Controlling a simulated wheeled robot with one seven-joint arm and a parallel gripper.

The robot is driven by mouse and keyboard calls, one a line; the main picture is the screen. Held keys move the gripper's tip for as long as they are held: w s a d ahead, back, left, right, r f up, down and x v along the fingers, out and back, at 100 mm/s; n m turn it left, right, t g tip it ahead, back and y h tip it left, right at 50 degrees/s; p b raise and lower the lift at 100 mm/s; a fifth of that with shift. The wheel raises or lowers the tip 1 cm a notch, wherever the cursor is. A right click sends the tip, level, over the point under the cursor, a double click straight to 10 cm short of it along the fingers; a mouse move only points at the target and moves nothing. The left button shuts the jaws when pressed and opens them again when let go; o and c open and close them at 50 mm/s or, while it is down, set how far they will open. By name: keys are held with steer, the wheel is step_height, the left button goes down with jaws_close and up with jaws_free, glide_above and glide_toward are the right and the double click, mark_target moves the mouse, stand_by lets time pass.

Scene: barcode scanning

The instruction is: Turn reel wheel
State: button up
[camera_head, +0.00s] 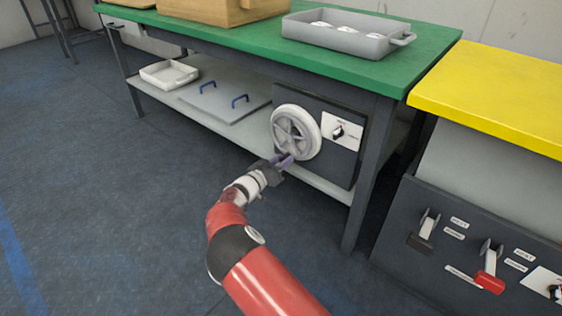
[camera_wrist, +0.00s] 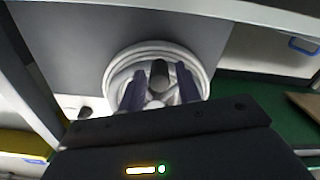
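The reel wheel (camera_head: 291,126) is a pale grey spoked disc on a dark panel (camera_head: 350,163) under the green-topped bench. It also shows in the wrist view (camera_wrist: 118,72), facing the camera. My gripper (camera_head: 284,160) is at the wheel's lower edge in the head view, which hides part of the rim. In the wrist view my gripper (camera_wrist: 160,84) has its two dark fingers apart, one on each side of a dark cylindrical handle (camera_wrist: 159,70) on the wheel. Gaps show between the handle and both fingers. Contact with the wheel face cannot be told.
A dial on a white plate (camera_head: 341,131) is right of the wheel. A lower shelf (camera_head: 327,186) and bench leg (camera_head: 367,180) are close by. A yellow-topped cabinet (camera_head: 495,85) with switches stands at right. The blue floor at left is clear.

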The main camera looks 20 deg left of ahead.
steer(key=shift+o, duration=0.7)
steer(key=v, duration=0.7)
steer(key=shift+s+a+p, duration=0.15)
steer(key=shift+s+p, duration=0.2)
